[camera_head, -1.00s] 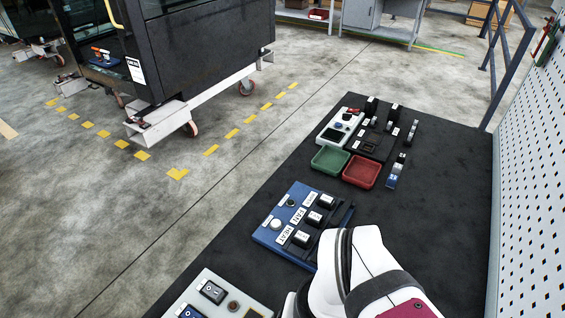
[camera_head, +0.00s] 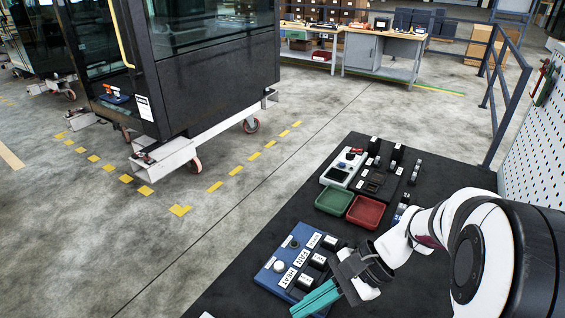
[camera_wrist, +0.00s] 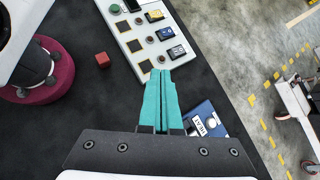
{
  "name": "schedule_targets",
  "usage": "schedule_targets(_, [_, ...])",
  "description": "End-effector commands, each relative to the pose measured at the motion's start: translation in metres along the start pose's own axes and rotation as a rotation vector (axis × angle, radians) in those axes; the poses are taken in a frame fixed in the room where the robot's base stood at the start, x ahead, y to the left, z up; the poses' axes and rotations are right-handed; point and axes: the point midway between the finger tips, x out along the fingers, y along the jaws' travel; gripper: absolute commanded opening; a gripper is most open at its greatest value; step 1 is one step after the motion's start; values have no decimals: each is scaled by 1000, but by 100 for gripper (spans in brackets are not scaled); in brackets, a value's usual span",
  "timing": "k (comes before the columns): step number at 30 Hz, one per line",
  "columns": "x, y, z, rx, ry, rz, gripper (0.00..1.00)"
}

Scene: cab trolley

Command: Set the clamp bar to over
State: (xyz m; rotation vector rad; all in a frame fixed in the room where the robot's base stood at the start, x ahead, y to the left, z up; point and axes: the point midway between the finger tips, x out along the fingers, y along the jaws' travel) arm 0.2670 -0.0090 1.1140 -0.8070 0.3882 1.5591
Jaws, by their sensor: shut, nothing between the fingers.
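My gripper (camera_head: 300,308) has teal fingers, shut together and empty, by the near end of the blue panel (camera_head: 266,277) in the head view. In the wrist view the fingers (camera_wrist: 161,73) point at the edge of a light grey panel (camera_wrist: 133,35) with several buttons and switches. The blue panel, partly hidden, shows at their right (camera_wrist: 218,129). It carries a white knob (camera_head: 279,266) and black rockers labelled HEAT and FAN. I cannot pick out which part is the clamp bar.
A green tray (camera_head: 319,202) and a red tray (camera_head: 351,219) lie beyond the blue panel, with a white device (camera_head: 337,175) behind them. A dark cab (camera_head: 213,101) stands on the floor at left.

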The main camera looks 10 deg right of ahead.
Motion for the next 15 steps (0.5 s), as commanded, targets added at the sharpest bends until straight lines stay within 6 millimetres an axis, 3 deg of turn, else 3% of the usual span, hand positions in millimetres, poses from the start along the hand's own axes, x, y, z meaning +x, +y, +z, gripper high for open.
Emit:
schedule_targets(1, [-9, -11, -31, 113, -67, -97, 0])
schedule_targets(4, [-30, -26, -100, 316, -199, -331, 0])
schedule_targets(9, [-60, -10, -208, 564, -354, -696, 0])
schedule_targets(12, [-69, 5, -245, 641, -399, -831, 0])
schedule_targets(15, [-73, 14, -262, 675, -418, -898, 0])
